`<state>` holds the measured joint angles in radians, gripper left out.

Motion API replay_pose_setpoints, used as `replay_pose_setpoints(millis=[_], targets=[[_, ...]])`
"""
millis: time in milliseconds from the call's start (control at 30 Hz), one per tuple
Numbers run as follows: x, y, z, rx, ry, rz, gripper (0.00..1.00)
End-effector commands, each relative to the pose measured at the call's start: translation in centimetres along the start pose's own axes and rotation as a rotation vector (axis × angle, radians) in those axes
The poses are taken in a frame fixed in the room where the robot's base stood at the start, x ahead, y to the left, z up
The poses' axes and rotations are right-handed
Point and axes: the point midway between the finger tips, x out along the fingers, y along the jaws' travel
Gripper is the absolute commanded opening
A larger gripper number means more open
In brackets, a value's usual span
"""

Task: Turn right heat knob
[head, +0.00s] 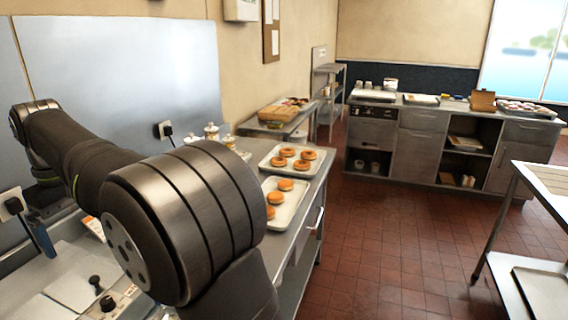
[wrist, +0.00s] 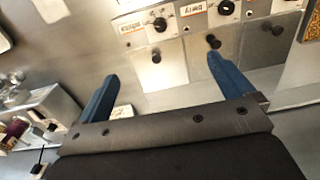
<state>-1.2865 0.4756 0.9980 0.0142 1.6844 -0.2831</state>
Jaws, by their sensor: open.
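In the wrist view, a metal control panel carries a black dial knob (wrist: 159,23) on the left and another black dial knob (wrist: 226,7) to its right, near the top edge, each beside an orange label. I cannot tell for sure which is the right heat knob. My gripper (wrist: 161,67) is open and empty, its blue fingers apart. Its right fingertip is below the right dial, close to a small dark peg-like knob (wrist: 214,41); contact cannot be judged. In the head view, part of the panel shows a black knob (head: 107,303) at lower left; my arm hides the gripper.
Another small dark knob (wrist: 156,56) sticks out between the fingers. In the head view, trays of doughnuts (head: 289,158) lie on the counter right of my arm. A wall plug (head: 166,130) is behind it. The tiled floor (head: 400,225) is open.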

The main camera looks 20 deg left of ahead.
Motion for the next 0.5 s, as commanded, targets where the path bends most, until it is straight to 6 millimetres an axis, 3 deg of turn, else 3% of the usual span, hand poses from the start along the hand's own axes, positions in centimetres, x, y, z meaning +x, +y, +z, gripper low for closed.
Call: replay_pose_setpoints(millis=[33,200,233,367,500], targets=[[0.01,0.00,0.00,0.000,0.000,0.000,0.86],[0.02,-0.01,-0.01,0.000,0.000,0.000,0.53],[0.02,-0.01,0.00,0.000,0.000,0.000,0.50],[0.07,-0.02,0.01,-0.018,0.000,0.000,0.50],[0.37,-0.13,0.07,-0.155,0.002,0.004,0.50]])
